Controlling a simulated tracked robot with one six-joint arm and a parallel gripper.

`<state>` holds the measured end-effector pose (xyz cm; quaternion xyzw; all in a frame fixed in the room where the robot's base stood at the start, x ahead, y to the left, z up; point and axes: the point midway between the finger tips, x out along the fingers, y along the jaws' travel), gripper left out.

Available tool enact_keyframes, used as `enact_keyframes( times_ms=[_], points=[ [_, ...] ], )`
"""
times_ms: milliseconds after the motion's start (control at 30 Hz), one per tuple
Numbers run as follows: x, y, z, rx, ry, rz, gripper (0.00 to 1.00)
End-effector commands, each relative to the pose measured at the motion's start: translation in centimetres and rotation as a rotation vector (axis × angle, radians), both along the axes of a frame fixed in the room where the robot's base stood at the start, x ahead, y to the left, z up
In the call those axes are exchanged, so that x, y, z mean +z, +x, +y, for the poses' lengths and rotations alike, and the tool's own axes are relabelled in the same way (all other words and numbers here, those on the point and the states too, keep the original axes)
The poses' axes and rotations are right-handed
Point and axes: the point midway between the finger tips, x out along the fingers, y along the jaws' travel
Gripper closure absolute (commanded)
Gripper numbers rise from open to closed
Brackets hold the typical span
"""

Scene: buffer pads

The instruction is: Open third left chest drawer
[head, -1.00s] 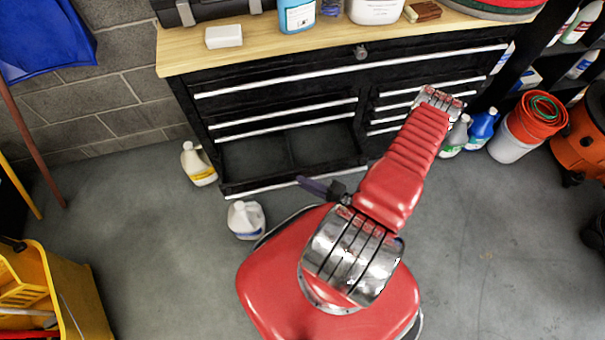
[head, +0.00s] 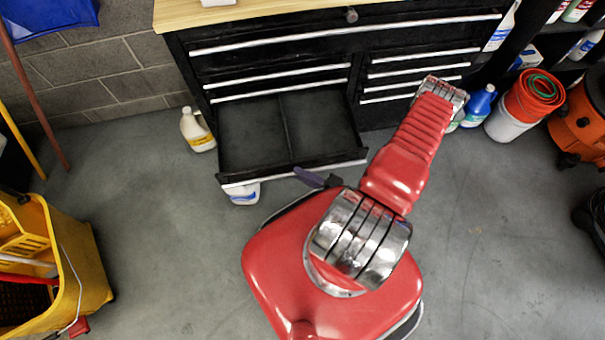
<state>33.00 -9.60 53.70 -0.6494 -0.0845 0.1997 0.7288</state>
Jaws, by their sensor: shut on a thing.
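The black chest (head: 340,52) with silver handle strips stands ahead. The third left drawer (head: 255,135) is pulled well out, and its empty, divided inside shows from above. Its silver handle strip (head: 243,182) runs along the front edge. My gripper (head: 308,177), dark with a purplish finger part, is at that front edge, right of its middle, shut on the drawer handle. The exact grip is small and partly hidden by my red arm. The two left drawers above and the right column of drawers are shut.
A white bottle (head: 245,194) stands on the floor, mostly hidden by the drawer front. Another yellow-labelled bottle (head: 197,130) stands left of the drawer. A yellow mop bucket (head: 75,260) is at left; an orange bucket (head: 533,95) is at right. Floor right of me is clear.

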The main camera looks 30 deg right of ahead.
Motion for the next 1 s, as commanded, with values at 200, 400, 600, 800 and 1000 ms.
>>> enact_keyframes(
  times_ms=[200, 400, 600, 800, 1000],
  points=[
    [-0.3, 0.3, -0.6, -0.005, -0.013, 0.003, 1.0],
    [-0.2, 0.3, -0.4, 0.0, -0.011, 0.002, 0.76],
    [-0.1, 0.3, -0.1, 0.005, -0.008, 0.002, 0.68],
    [0.0, 0.3, 0.0, 0.006, -0.006, 0.001, 0.68],
    [1.0, 0.3, 0.0, 0.007, -0.005, 0.001, 0.68]
  ],
)
